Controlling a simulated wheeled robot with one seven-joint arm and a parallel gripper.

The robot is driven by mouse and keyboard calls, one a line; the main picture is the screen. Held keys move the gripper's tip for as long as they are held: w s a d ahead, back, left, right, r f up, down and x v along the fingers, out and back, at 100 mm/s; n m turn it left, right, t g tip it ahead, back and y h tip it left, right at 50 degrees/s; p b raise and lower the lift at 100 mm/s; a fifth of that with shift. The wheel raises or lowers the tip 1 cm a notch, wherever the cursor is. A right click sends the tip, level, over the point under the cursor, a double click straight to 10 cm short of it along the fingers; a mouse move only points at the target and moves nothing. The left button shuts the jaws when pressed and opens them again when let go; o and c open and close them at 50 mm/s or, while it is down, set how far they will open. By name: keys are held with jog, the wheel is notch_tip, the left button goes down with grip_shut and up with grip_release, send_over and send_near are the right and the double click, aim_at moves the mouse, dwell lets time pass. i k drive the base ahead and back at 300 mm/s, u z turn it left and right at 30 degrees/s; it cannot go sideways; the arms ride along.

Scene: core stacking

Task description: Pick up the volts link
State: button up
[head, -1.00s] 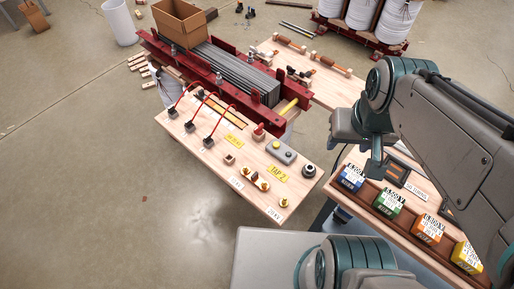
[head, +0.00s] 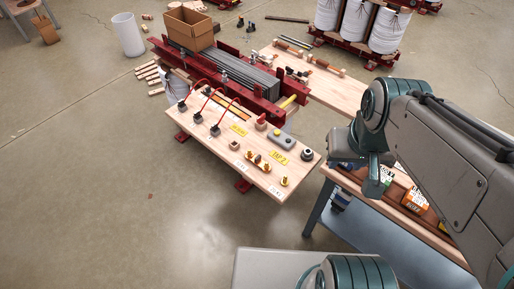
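A pale wooden board (head: 215,160) carries the small parts. A short bar with brass knobs (head: 259,161) lies near its front edge, between small white labels; it may be the volts link, but the lettering is too small to tell. A single brass stud (head: 284,181) stands near the right front corner. My gripper (head: 373,184) appears to hang at the end of my arm on the right, above the side bench and apart from the board. Its fingers cannot be made out, so I cannot tell whether it is open or shut.
A red-framed steel core (head: 230,70) stands behind. The side bench (head: 341,179) holds labelled blocks.

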aim_at(257, 160)
jog(key=u, duration=0.95)
jog(key=i, duration=0.45)
jog(key=u, duration=0.15)
